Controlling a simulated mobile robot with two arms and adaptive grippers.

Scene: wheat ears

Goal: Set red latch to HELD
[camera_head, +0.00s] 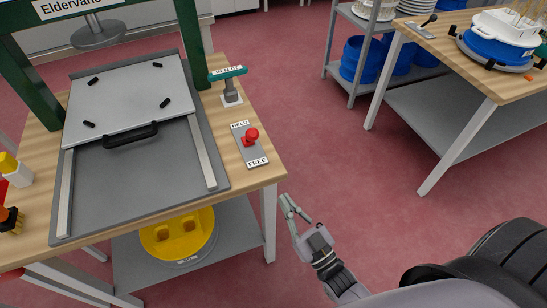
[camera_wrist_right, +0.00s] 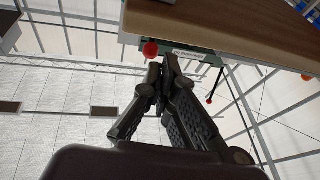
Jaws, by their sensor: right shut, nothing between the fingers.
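The red latch (camera_head: 251,135) is a red knob on a grey plate (camera_head: 250,153) at the right edge of the wooden table. The plate reads HELD at its far end and FREE at its near end. The knob shows between the labels, nearer HELD in the picture; its exact setting is hard to tell. My right gripper (camera_head: 289,205) is off the table's right side, in front of the latch and apart from it. In the right wrist view its fingers (camera_wrist_right: 164,68) are shut and empty, below the table's underside. My left gripper is not in view.
The wooden table (camera_head: 268,170) carries a grey sliding panel (camera_head: 130,100) with a black handle (camera_head: 131,135). A teal-topped T-handle (camera_head: 228,75) stands behind the latch. A yellow object (camera_head: 178,235) sits on the lower shelf. Red floor (camera_head: 340,170) is clear to the right.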

